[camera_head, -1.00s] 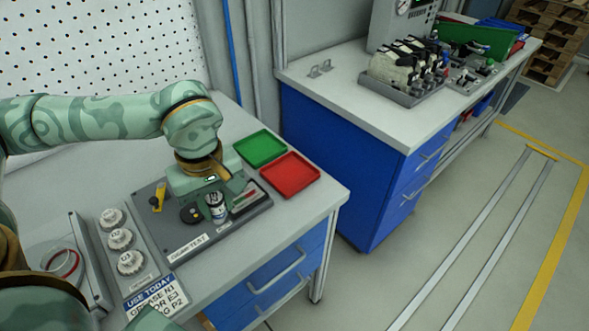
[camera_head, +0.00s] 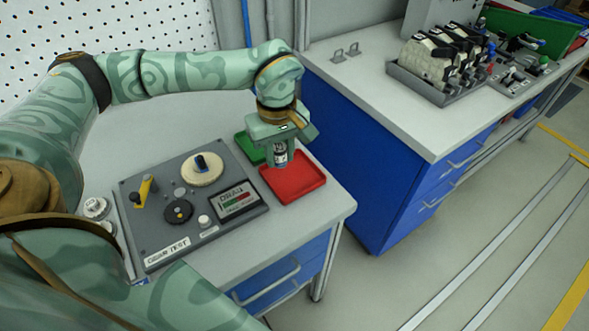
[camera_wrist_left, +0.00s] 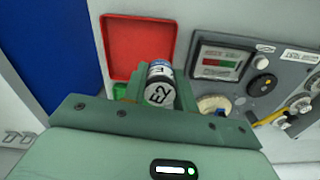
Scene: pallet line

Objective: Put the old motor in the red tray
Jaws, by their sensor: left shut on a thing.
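The red tray also shows in the left wrist view (camera_wrist_left: 137,30), just beyond the motor, and looks empty. The motor's lower end is partly hidden by the fingers, so its exact height above the tray is unclear. My right gripper is not in view.
The green tray (camera_head: 246,143) sits beside the red one, partly hidden by my gripper. A grey test panel (camera_head: 155,215) with a dial, knobs and a meter (camera_head: 235,200) lies to the left. A second blue bench (camera_head: 375,150) with parts stands at the right.

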